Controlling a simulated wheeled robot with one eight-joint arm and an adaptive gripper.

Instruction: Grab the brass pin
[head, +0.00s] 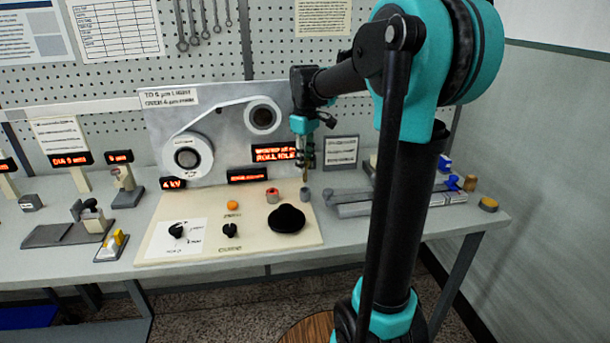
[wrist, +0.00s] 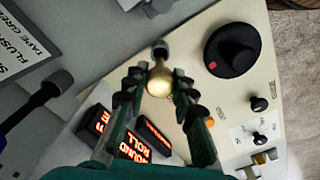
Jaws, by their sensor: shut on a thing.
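The brass pin (wrist: 160,78) shows in the wrist view as a rounded gold knob between the two fingertips of my gripper (wrist: 158,92). The fingers are shut on it, one on each side. In the head view my gripper (head: 305,155) points down over the right back part of the cream control panel. The pin (head: 305,174) shows there as a thin gold piece below the fingers, above a small grey socket (head: 305,194). I cannot tell whether the pin's lower end still sits in the socket.
The cream panel (head: 200,252) carries a large black knob (head: 287,218), an orange button (head: 233,205), a red ring-like piece (head: 272,194) and smaller knobs. Behind stands a grey board with two white rolls (head: 188,157). Grey bars (head: 350,208) lie to the right.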

